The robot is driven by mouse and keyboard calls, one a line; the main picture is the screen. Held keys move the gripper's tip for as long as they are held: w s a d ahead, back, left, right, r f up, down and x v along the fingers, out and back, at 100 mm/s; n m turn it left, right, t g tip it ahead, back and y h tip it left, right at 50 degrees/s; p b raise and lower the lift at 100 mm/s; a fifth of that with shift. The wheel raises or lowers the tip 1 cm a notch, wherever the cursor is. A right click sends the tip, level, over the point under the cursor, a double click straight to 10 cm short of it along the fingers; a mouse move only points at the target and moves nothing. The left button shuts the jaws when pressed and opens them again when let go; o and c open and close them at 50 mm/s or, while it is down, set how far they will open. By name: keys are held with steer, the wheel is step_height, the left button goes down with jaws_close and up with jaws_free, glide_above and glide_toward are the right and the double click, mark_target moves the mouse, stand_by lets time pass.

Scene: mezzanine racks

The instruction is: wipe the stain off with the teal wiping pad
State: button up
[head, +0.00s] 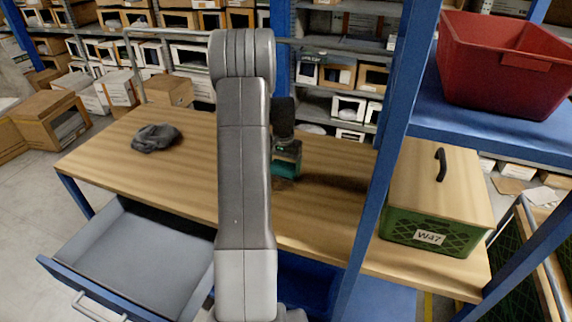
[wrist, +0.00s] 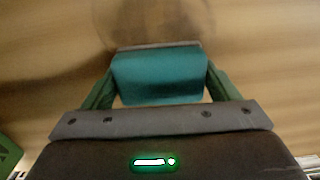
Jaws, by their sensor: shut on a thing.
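The teal wiping pad (wrist: 158,76) is held between the two fingers of my gripper (wrist: 160,92) in the wrist view. In the head view the pad (head: 286,168) shows low over the wooden table, right of my arm. A brownish stain (wrist: 155,20) lies on the wood just beyond the pad in the wrist view. In the head view only a dark patch shows by the pad, partly hidden by the gripper. I cannot tell whether the pad touches the wood.
A crumpled grey cloth (head: 156,137) lies on the table's left part. A green crate labelled W47 (head: 428,234) with a wooden lid stands at the right, beyond a blue post (head: 385,150). A red bin (head: 505,65) sits on a blue shelf. An open drawer (head: 140,262) juts out front left.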

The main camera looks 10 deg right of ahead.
mark_target(281, 160)
steer(key=shift+s+a+f+b, duration=0.1)
steer(key=shift+s+a+b, duration=0.15)
steer(key=shift+s+a, duration=0.25)
steer(key=shift+s+a+b, duration=0.25)
steer(key=shift+s+a, duration=0.05)
steer(key=shift+s, duration=0.45)
steer(key=shift+s+a+f+b, duration=0.1)
steer(key=shift+s+a+b, duration=0.15)
steer(key=shift+s+a, duration=0.25)
steer(key=shift+s+a+r+b, duration=0.1)
steer(key=shift+s+a+b, duration=0.1)
steer(key=shift+s+a, duration=0.35)
steer(key=shift+s+a+r+b, duration=0.1)
steer(key=shift+s+a+b, duration=0.1)
steer(key=shift+s, duration=0.55)
